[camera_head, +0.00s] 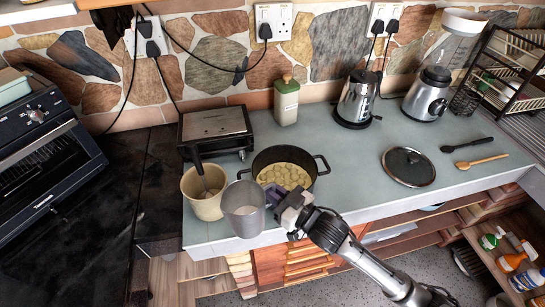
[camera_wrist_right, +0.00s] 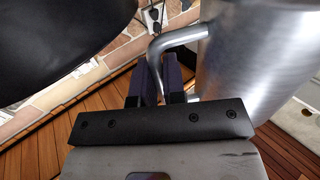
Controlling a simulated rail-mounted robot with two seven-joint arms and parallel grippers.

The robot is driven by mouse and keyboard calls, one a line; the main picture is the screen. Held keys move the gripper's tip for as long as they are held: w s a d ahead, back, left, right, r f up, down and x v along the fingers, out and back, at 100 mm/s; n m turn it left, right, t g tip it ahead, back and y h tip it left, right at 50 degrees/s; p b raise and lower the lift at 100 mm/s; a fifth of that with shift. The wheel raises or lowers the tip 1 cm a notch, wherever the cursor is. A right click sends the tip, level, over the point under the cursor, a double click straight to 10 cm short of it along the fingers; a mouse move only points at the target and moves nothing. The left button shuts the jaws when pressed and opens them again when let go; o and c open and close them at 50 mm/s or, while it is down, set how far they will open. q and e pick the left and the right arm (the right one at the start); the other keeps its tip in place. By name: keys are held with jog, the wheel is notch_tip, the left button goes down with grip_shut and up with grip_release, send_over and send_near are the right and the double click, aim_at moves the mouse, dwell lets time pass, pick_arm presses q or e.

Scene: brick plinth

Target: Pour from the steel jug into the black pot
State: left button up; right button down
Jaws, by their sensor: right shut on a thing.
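The steel jug (camera_head: 243,212) is in front and to the left of the black pot (camera_head: 268,156), by the counter's front edge. It looks upright or nearly so, with its open top facing up. My right gripper (camera_head: 279,199) is shut on the jug's handle, in front of the pot. The right wrist view shows the fingers (camera_wrist_right: 160,85) at the handle and the jug's steel wall (camera_wrist_right: 255,55) to the right. Pale lumpy food lies in the pot, and part of its front is hidden by my gripper. My left gripper is not in view.
A beige container (camera_head: 205,205) with a dark-handled utensil stands left of the jug. A grill press (camera_head: 215,125) and lidded canister (camera_head: 285,105) stand behind. A glass lid (camera_head: 408,166), dark spoon (camera_head: 467,145) and wooden spoon (camera_head: 481,161) lie right. Counter between pot and lid is clear.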

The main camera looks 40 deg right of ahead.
jog(key=shift+n+y, duration=0.3)
jog(key=shift+y, duration=0.2)
jog(key=d+r+p, duration=0.2)
jog(key=d, duration=0.1)
jog(key=d+p, duration=0.1)
jog(key=shift+w+d+r, duration=0.1)
jog(key=shift+d+r, duration=0.1)
jog(key=shift+r, duration=0.2)
jog(key=shift+d+r+p, duration=0.35)
jog(key=shift+d+p, duration=0.25)
jog(key=shift+d, duration=0.2)
jog(key=shift+f+g, duration=0.1)
jog(key=shift+g, duration=0.2)
jog(key=shift+w+d+f+m+g+y, duration=0.2)
jog(key=shift+m+g, duration=0.25)
jog(key=shift+m, duration=0.8)
jog(key=shift+w+d+f+m+g+y, duration=0.15)
jog(key=shift+d+m+g, duration=0.25)
jog(key=shift+m, duration=0.9)
jog(key=shift+w+d+f+m+g+y, duration=0.15)
jog(key=shift+m+g, duration=0.4)
jog(key=shift+m, duration=0.7)
jog(key=shift+s+a+f+m+g+y+b, duration=0.2)
jog(key=shift+s+a+f+m, duration=0.15)
jog(key=shift+f+m, duration=0.25)
jog(key=shift+s+a+f+m+g+y+b, duration=0.2)
jog(key=shift+a+f+m, duration=0.2)
jog(key=shift+m, duration=0.3)
